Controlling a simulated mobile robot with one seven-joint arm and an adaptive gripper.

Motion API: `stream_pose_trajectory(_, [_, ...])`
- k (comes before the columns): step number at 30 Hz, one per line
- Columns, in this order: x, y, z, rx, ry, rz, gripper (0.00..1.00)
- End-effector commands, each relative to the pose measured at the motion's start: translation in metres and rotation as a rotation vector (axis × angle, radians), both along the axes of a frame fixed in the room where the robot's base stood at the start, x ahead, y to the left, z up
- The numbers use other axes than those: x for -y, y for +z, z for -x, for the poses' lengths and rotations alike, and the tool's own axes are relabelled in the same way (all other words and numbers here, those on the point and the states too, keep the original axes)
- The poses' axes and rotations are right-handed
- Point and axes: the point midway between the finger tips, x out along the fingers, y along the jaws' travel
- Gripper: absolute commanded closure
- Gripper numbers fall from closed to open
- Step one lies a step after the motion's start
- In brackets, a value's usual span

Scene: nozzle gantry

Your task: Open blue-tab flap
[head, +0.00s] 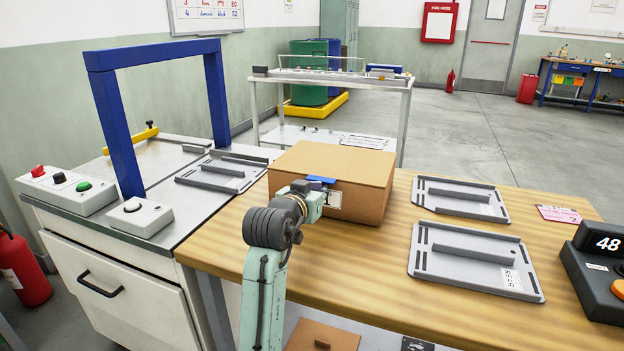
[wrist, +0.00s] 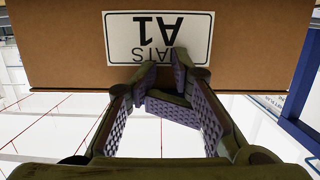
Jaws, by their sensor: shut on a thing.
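A brown cardboard box (head: 350,165) stands on the wooden table with its top flap lying flat and closed. A blue tab (head: 321,180) shows at the top edge of its front face. A white label (head: 334,201) sits below the tab; in the wrist view this label (wrist: 190,32) reads upside down, "A1". My gripper (wrist: 163,72) is at this edge beside the label, its fingers close together and shut on the tab. The fingers hide the tab in the wrist view. In the head view my wrist partly covers the box's front left.
Two grey trays (head: 462,187) (head: 416,262) lie on the table right of the box. A dark device showing 48 (head: 606,242) stands at the right edge. At left are a blue gantry frame (head: 112,125) and button boxes (head: 66,189). Bare table lies in front of the box.

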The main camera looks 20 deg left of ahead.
Motion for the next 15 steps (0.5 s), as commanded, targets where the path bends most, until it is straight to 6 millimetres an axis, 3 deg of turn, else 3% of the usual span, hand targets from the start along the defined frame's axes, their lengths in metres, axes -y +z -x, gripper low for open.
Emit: stream_pose_trajectory(15, [0.002,0.040,-0.007,0.006,-0.004,-0.002,1.00])
